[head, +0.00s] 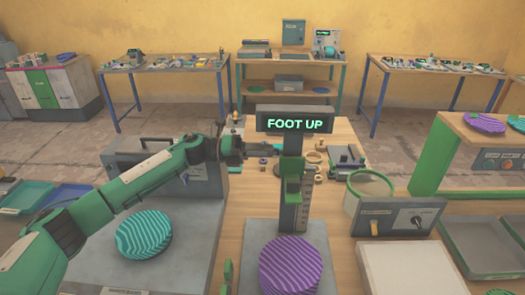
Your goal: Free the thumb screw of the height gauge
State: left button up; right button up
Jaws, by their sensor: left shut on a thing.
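The height gauge (291,192) stands upright in the middle of the head view, with a dark column, a scale and a green slide. Its display (295,123) reads "FOOT UP". A purple striped plate (290,264) lies on the grey base (255,232) at its foot. I cannot make out the thumb screw clearly. My left gripper (250,150) reaches in from the left and is to the left of the column's upper part. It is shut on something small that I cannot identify. My right gripper is not in view.
Small rings and parts crowd the table behind the gauge. Grey trays (487,244) are at the right.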

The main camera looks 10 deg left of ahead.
pick_arm(q)
jog(key=shift+s+f+n+p, duration=0.1)
jog(key=shift+n+p, duration=3.35)
jog(key=shift+n, duration=2.8)
jog(key=shift+f+n+p, duration=0.1)
jog(key=shift+n+p, duration=3.35)
jog(key=shift+n, duration=2.8)
jog(key=o, duration=1)
